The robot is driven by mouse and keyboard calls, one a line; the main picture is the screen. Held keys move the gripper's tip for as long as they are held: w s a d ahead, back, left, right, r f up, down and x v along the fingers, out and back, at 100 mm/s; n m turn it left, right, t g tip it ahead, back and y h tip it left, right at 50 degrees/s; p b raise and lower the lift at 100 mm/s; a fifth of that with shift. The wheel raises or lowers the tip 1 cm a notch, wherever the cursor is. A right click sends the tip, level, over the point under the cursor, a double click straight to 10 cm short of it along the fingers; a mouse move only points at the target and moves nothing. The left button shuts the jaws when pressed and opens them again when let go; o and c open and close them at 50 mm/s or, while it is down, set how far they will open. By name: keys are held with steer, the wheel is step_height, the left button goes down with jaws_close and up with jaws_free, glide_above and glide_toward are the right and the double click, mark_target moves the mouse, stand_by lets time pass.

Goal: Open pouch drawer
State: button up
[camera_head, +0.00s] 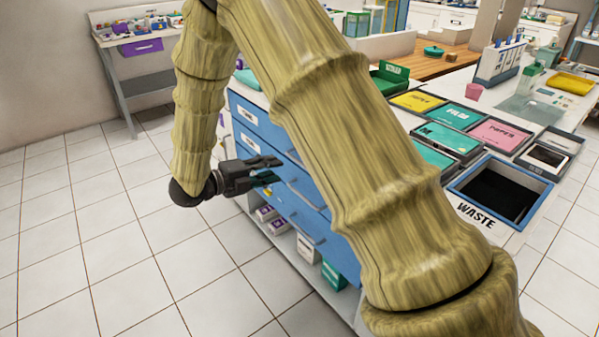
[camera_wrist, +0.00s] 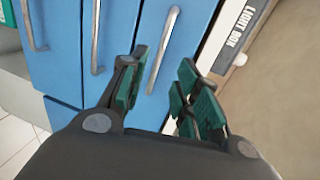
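The blue drawer fronts (camera_head: 262,127) are on the side of the cabinet, with white labels (camera_head: 248,113) too small to read, so I cannot tell which one is the pouch drawer. The wrist view shows several vertical-looking metal bar handles on blue fronts. My gripper (camera_head: 268,170) is at the drawer fronts, partly hidden by my arm. In the wrist view, my gripper (camera_wrist: 165,95) has green-padded fingers spread apart. One handle (camera_wrist: 163,50) shows between them, closer to the left finger; contact is unclear. The drawers I can see look shut.
A tan panel labelled light box (camera_wrist: 238,35) is right of the drawers in the wrist view. Open shelves with small boxes (camera_head: 307,248) are below. The countertop has trays and a waste bin opening (camera_head: 497,190). Tiled floor on the left (camera_head: 90,230) is clear.

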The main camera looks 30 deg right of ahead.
steer(key=x, duration=1)
steer(key=shift+d+f+b, duration=0.1)
steer(key=shift+d+b, duration=0.25)
jaws_close()
